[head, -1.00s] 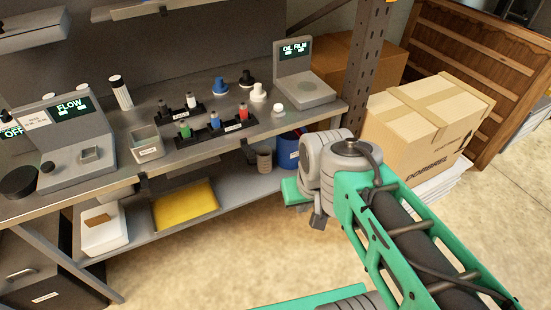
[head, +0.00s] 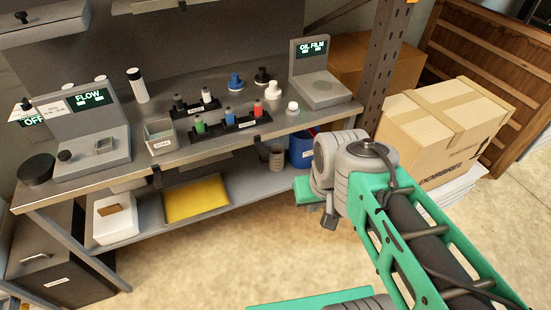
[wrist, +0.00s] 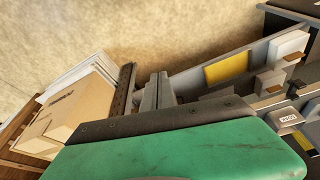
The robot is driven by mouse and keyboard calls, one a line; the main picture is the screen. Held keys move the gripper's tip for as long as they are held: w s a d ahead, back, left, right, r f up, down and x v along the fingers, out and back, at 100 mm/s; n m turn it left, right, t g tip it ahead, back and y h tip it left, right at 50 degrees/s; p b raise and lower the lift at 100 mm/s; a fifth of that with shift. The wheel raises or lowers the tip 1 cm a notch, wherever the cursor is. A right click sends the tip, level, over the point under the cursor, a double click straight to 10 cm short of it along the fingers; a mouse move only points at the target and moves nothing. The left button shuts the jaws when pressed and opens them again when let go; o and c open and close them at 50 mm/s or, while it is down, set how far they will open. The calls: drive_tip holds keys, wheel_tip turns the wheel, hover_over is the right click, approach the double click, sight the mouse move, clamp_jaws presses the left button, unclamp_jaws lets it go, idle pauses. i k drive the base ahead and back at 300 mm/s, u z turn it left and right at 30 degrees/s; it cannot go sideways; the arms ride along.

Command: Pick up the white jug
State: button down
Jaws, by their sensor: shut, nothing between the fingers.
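I cannot pick out a clear jug shape in either view.
The metal bench (head: 190,143) holds a FLOW unit (head: 95,150), bottle racks (head: 230,128) and an OIL FILM unit (head: 322,92). The lower shelf holds a white bin (head: 116,228), yellow tray (head: 196,200) and blue bucket (head: 300,150). Cardboard boxes (head: 445,125) stand right. Floor in front is clear.

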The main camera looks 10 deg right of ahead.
sight(277, 150)
drive_tip(key=z, duration=1.8)
drive_tip(key=i, duration=1.2)
drive_tip(key=u, duration=3.8)
drive_tip(key=i, duration=0.5)
drive_tip(key=u, duration=0.1)
